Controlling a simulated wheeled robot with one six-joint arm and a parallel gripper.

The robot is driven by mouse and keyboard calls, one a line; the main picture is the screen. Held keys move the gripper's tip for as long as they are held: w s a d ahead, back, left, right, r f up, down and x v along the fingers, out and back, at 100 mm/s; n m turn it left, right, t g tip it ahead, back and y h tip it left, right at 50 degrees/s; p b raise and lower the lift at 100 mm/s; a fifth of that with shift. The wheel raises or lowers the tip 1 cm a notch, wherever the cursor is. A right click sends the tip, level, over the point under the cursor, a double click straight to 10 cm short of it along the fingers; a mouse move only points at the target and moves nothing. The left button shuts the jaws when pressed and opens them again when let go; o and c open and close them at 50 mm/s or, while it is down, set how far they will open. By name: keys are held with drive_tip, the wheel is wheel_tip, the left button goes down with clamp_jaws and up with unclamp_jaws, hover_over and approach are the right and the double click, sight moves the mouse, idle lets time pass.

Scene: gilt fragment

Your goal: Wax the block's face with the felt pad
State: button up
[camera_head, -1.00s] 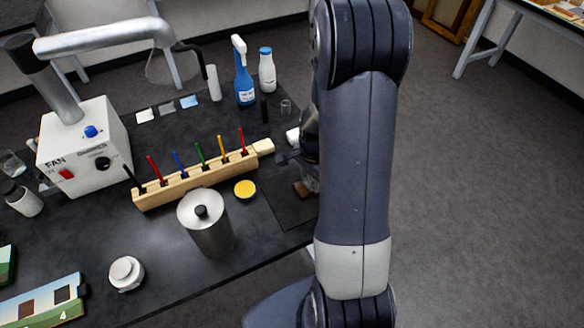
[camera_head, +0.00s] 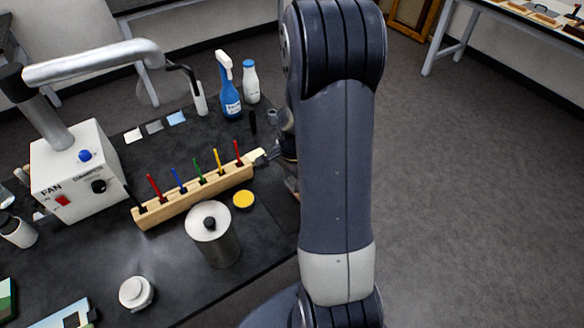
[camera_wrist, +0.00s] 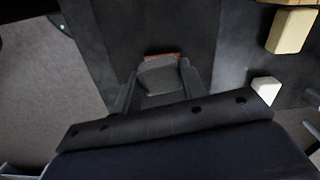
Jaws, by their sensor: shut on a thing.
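In the wrist view my gripper (camera_wrist: 159,88) is shut on a grey pad (camera_wrist: 160,77), which looks like the felt pad. A reddish-brown block (camera_wrist: 162,56) shows as a thin edge just beyond the pad. The pad covers the rest of it, and I cannot tell whether they touch. Both are over a dark mat (camera_wrist: 155,25). In the head view my arm hides the pad and most of my gripper, and the mat (camera_head: 283,208) shows only in part. A small round tin with a yellow top (camera_head: 243,200) stands left of the mat.
A wooden rack of coloured sticks (camera_head: 195,195) and a metal canister (camera_head: 212,235) stand left of my arm. A blue spray bottle (camera_head: 229,90) and a white bottle (camera_head: 251,82) stand behind. A cream block (camera_wrist: 291,30) and a white block (camera_wrist: 265,91) lie to the right in the wrist view.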

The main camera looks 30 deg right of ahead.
sight(294, 181)
drive_tip(key=shift+r+p, duration=0.9)
drive_tip(key=shift+r, duration=0.75)
